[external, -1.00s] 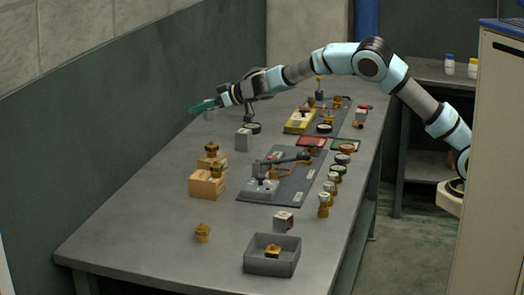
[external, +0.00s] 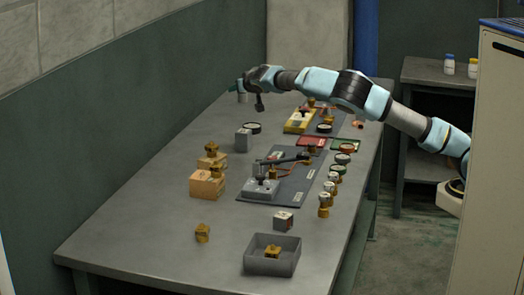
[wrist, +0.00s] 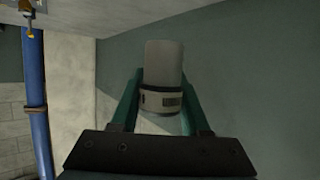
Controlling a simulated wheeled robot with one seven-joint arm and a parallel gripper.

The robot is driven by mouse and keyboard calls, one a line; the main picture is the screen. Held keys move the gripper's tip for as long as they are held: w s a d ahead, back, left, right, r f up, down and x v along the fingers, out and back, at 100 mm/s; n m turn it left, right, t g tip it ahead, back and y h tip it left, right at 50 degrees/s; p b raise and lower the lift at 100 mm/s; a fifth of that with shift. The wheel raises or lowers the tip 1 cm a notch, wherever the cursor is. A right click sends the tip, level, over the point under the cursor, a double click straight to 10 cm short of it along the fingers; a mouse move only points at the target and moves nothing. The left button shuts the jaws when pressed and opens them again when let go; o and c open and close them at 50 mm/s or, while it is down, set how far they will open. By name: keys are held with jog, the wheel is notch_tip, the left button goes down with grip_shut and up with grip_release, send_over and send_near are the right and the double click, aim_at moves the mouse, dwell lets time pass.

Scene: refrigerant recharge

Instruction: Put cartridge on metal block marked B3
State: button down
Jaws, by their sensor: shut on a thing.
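A grey cartridge (wrist: 162,75) with a pale band is held between the green fingers of my gripper (wrist: 162,103) in the wrist view. In the external view my gripper (external: 238,87) is over the far left part of the table, with the cartridge (external: 242,97) small beneath it. A plain grey block (external: 243,140) stands on the table nearer the camera, apart from my gripper. A smaller pale block (external: 283,221) stands near the front tray. No B3 mark is readable on either block, so I cannot tell which is B3.
Wooden blocks (external: 207,188) with brass fittings stand on the left. A dark board (external: 305,190) with a lever fixture lies mid-table, with gauges (external: 330,187) along its right. A grey tray (external: 286,266) holds a brass part in front. A wall (external: 150,120) runs along the left.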

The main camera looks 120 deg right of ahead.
notch_tip(320, 180, down, 10)
jog(key=shift+s+r+p, duration=0.1)
jog(key=shift+s+p, duration=0.05)
jog(key=shift+p, duration=1)
jog(key=shift+f, duration=0.2)
jog(key=shift+c, duration=1.9)
grip_release()
jog(key=shift+r, duration=0.2)
jog(key=shift+a, duration=0.3)
jog(key=b+v, duration=0.3)
jog(key=v, duration=0.8)
jog(key=shift+r, duration=0.2)
